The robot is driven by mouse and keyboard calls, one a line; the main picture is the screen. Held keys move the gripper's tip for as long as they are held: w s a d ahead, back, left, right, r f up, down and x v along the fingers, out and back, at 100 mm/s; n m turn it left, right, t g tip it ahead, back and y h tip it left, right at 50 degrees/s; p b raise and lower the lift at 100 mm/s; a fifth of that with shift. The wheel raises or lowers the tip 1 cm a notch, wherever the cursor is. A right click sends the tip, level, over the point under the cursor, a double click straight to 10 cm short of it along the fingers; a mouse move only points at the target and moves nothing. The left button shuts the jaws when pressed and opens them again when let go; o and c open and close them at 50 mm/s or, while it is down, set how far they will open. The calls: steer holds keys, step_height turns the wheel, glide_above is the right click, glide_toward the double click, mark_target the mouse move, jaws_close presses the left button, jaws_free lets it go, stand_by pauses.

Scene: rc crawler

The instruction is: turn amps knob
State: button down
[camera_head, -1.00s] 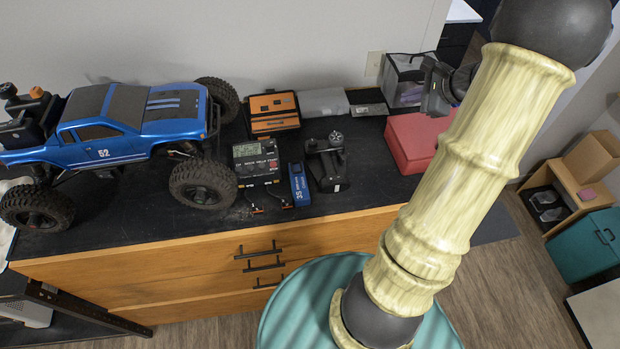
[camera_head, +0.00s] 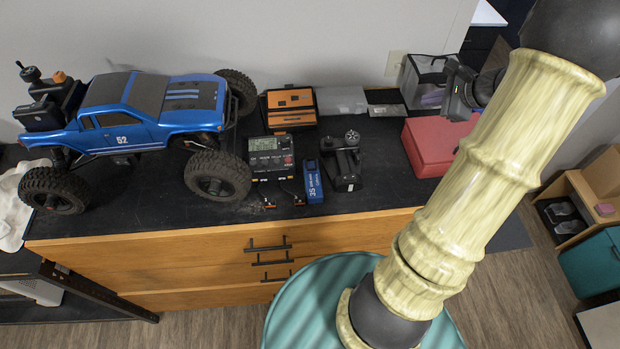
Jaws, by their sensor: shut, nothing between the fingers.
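A small black charger box (camera_head: 271,158) with a dark display and pale lettering stands on the black bench top, right of the truck's front wheel. Its knobs are too small to tell apart, so I cannot pick out the amps knob. My gripper (camera_head: 458,92) is the dark part at the upper right, partly hidden behind my pale ribbed arm. It is shut and empty, near the red box and well to the right of the charger.
A blue crawler truck (camera_head: 140,115) fills the left of the bench (camera_head: 200,222). A blue battery (camera_head: 313,182) and a black transmitter (camera_head: 343,162) stand right of the charger. An orange-and-black case (camera_head: 290,107) is behind. A red box (camera_head: 437,146) stands at the right.

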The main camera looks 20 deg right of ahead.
steer(key=shift+s, duration=0.1)
steer(key=s+a+f+n+g+h+b, duration=0.1)
steer(key=s+a+f+n+g+b, duration=0.1)
steer(key=s+a+f+n+b, duration=0.2)
steer(key=s+a+f+n+g+h+b, duration=0.1)
steer(key=s+a+f+n+b, duration=0.3)
steer(key=a+n, duration=0.7)
steer(key=s+a+f+n+g+h+b, duration=0.1)
steer(key=s+a+f+n+g+b, duration=0.2)
steer(key=a+f+n, duration=0.4)
steer(key=a+b, duration=0.1)
steer(key=a, duration=0.6)
steer(key=shift+s+a+f+n+b, duration=0.2)
steer(key=shift+s+a+n+b, duration=0.1)
steer(key=shift+s+a+b, duration=0.1)
